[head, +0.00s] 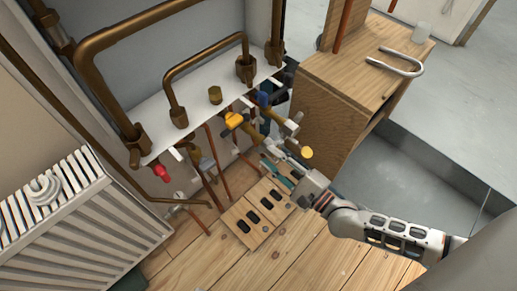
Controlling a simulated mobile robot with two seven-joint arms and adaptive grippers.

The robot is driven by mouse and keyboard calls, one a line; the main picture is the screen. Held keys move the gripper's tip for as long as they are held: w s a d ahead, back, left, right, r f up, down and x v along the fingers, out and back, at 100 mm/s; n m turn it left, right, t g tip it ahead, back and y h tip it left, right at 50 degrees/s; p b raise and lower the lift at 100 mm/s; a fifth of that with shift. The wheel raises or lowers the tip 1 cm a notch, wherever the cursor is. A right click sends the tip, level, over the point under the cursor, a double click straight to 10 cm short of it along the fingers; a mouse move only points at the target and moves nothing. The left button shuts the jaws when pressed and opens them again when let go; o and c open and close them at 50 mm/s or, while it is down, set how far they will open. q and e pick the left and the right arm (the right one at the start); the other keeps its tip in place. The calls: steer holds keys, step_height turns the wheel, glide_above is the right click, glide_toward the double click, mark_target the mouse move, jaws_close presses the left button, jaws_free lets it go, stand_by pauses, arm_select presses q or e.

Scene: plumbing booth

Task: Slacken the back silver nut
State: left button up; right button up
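My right gripper (275,160) reaches in from the lower right, low in front of the valves and pipes. Its fingers are small and dark against the pipework, and I cannot tell whether they are open, shut or touching anything. A silver fitting (291,126) on the pipework is just beyond it, near the wooden cabinet; I cannot make out for sure which part is the back silver nut. A yellow-handled valve (233,120) and a blue-handled valve (264,99) are close by. My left gripper is not in view.
A white shelf (208,108) with thick copper pipes (155,35) overhangs the valves. A red-handled valve (162,173) is at the left. A wooden cabinet (330,115) stands close to the right of the gripper. A slotted board (258,212) lies on the floor; a white radiator (75,220) is at the left.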

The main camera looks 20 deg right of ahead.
mark_target(263, 152)
steer(key=shift+b+x, duration=0.45)
steer(key=shift+x, duration=2.15)
steer(key=shift+f, duration=0.1)
jaws_close()
